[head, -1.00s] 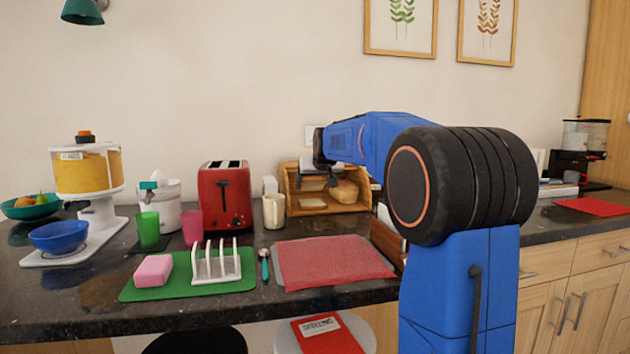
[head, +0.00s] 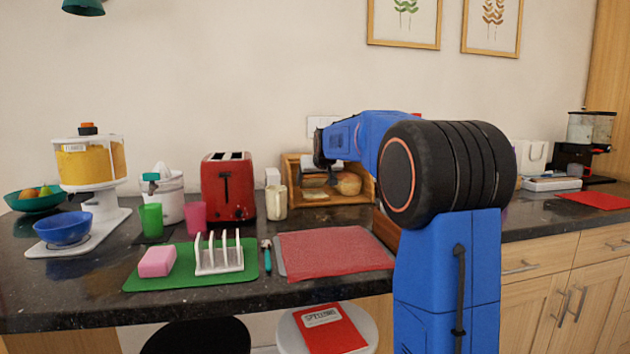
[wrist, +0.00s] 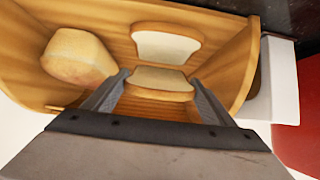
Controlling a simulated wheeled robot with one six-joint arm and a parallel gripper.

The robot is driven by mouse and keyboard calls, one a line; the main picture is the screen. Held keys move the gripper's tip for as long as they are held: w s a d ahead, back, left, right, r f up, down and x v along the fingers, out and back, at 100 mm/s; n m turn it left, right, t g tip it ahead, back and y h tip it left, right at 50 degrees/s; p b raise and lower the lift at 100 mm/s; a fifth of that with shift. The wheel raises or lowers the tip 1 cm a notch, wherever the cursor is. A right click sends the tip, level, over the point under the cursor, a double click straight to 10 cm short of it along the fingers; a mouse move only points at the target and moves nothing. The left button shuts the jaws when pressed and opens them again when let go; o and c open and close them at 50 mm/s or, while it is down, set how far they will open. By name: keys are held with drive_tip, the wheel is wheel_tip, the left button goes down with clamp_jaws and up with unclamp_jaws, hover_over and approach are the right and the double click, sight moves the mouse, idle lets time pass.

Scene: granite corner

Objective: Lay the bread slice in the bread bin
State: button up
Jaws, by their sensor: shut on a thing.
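The bread bin (head: 368,186) is an open wooden box against the wall at the back of the counter. It fills most of the wrist view (wrist: 225,75). My gripper (wrist: 160,80) is over the bin's inside, its two fingers at either side of a bread slice (wrist: 160,83) with a brown crust, which it grips. Whether this slice touches the bin floor I cannot tell. A second pale slice (wrist: 167,46) lies in the bin beside it, towards the front. In the head view my gripper (head: 318,182) is small and partly hides the bin's inside.
A bread loaf (wrist: 78,57) sits in the bin beside the gripper; it also shows in the head view (head: 348,184). A cream mug (head: 276,203) and a red toaster (head: 228,187) stand left of the bin. A red mat (head: 333,250) lies clear in front.

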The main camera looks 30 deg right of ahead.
drive_tip(key=o, duration=1.1)
drive_tip(key=v, duration=0.9)
drive_tip(key=shift+s, duration=0.1)
idle(1.1)
